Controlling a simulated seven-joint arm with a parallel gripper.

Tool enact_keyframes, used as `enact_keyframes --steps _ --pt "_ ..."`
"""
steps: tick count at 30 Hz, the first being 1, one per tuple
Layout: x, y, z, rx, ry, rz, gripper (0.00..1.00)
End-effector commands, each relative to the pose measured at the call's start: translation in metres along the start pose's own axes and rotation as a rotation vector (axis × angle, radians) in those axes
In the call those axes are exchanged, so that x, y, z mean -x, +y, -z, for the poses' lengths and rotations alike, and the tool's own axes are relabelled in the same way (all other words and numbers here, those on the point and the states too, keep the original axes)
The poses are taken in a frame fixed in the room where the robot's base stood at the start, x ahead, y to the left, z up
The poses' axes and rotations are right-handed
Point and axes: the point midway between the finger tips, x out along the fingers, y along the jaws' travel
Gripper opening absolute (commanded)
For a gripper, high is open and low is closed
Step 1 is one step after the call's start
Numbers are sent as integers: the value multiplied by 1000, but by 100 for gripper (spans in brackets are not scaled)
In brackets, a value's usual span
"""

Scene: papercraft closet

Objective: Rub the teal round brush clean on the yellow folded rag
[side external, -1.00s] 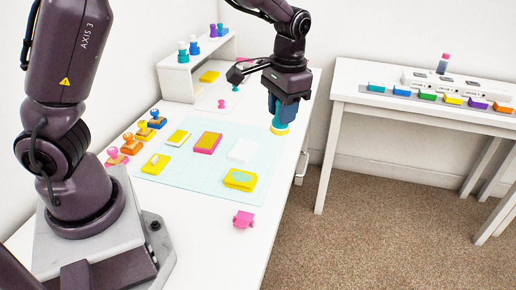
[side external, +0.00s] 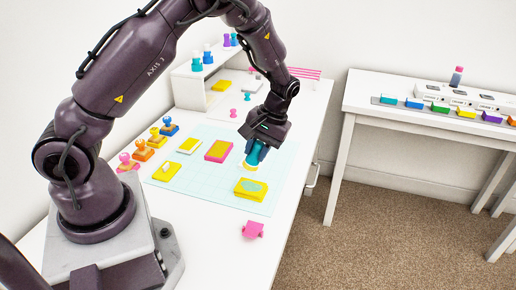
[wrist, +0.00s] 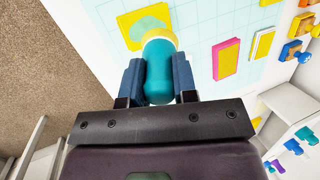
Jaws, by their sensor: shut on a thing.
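My gripper (side external: 262,143) is shut on the teal round brush (side external: 253,154), which also shows between the two blue fingers in the wrist view (wrist: 158,72). The brush is held upright with its yellow end down, above the pale mat. The yellow folded rag (side external: 240,191) lies on the mat just in front of the brush in the side view. It has a teal patch on top. In the wrist view the rag (wrist: 127,36) is partly hidden behind the brush's far end. The brush appears just above or beside the rag; I cannot tell whether they touch.
The pale gridded mat (side external: 215,195) also holds a pink-and-yellow block (side external: 218,151) and several yellow pieces. Stamps (side external: 155,137) stand along its left edge. A pink piece (side external: 253,230) lies near the front edge. A white shelf (side external: 190,88) stands at the back.

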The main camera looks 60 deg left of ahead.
Motion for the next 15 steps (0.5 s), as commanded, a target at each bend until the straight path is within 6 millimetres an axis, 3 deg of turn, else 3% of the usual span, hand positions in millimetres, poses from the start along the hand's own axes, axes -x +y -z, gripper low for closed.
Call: enact_keyframes --steps 15 --pt "-38 12 7 0 0 1 4"
